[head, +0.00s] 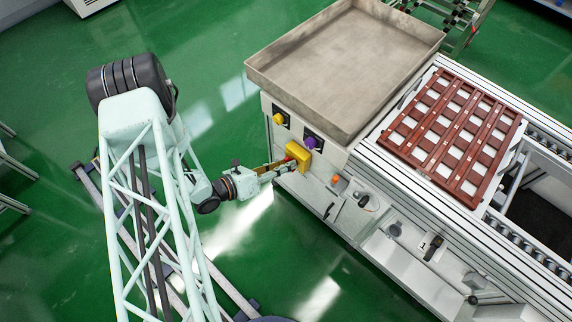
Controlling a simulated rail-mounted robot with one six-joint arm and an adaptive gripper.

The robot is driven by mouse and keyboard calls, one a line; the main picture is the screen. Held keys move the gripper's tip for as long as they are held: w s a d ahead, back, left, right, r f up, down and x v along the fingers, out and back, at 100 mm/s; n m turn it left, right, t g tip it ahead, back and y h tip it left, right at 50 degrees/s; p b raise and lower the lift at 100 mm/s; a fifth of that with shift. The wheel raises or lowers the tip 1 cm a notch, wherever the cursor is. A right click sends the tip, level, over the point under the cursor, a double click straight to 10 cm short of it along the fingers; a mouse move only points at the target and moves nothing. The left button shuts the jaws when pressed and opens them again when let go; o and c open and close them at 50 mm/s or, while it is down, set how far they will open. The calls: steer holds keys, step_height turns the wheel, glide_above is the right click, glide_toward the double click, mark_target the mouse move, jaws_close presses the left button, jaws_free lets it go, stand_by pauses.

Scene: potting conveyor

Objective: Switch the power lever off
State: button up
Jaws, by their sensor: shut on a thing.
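The power lever is a small red handle (290,158) on the front of a yellow switch box (299,151), on the near side of the pale machine cabinet. My gripper (284,163) reaches the lever from the left, its fingers shut on it. The fingers hide most of the lever, and its exact angle is too small to tell.
A yellow-based knob (280,118) and a purple-based knob (312,142) sit close to the switch box. An orange button (339,182) is to its right. A large metal tray (345,60) tops the cabinet, beside a red-brown grid tray (455,135). Green floor (235,60) is open to the left.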

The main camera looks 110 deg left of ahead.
steer(key=o, duration=0.5)
steer(key=shift+a, duration=0.1)
steer(key=shift+v, duration=6)
steer(key=shift+w, duration=0.1)
